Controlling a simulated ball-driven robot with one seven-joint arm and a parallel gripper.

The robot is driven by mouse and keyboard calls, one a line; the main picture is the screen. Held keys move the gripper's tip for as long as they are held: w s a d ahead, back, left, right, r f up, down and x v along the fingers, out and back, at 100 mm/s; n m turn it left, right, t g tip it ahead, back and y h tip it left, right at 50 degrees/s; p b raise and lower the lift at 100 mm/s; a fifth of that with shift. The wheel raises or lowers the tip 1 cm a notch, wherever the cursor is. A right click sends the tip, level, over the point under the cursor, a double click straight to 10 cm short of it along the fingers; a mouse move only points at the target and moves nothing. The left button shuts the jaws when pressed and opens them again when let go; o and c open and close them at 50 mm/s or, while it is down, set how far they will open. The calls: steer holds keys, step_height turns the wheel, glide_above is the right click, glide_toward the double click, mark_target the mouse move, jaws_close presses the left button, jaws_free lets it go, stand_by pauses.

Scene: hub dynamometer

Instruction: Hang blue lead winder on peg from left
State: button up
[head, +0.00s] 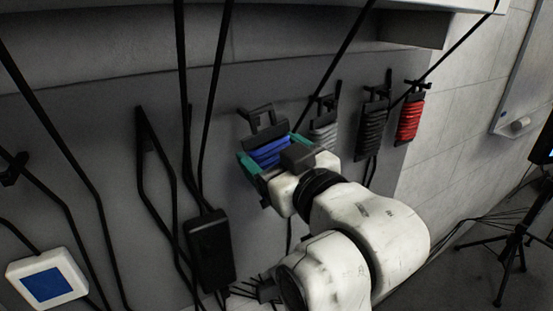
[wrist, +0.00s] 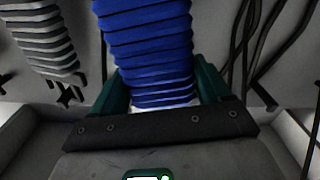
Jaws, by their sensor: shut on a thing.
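The blue lead winder (head: 269,153) is a black frame wound with blue cable. My gripper (head: 263,157), with green fingers, is shut on it and holds it in front of the grey wall panel. Its black hanging loop (head: 262,118) points up and is tilted slightly. In the wrist view the blue coils (wrist: 150,45) fill the top middle between the green fingers (wrist: 162,90). I cannot tell whether the loop touches a peg; the wall behind the winder is hidden.
Grey (head: 323,131), black (head: 372,128) and red (head: 408,118) winders hang on pegs to the right. Black cables cross the panel, and a black power brick (head: 210,250) hangs below left. A white box with a blue face (head: 42,282) is at lower left. A tripod (head: 513,235) stands at right.

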steer(key=shift+b+x, duration=0.45)
steer(key=shift+x, duration=1.15)
steer(key=shift+w+a+f, duration=0.3)
steer(key=shift+w+f, duration=0.15)
steer(key=shift+f, duration=0.05)
steer(key=o, duration=1.2)
steer(key=shift+c, duration=0.2)
steer(key=shift+f, duration=0.1)
steer(key=shift+s, duration=0.1)
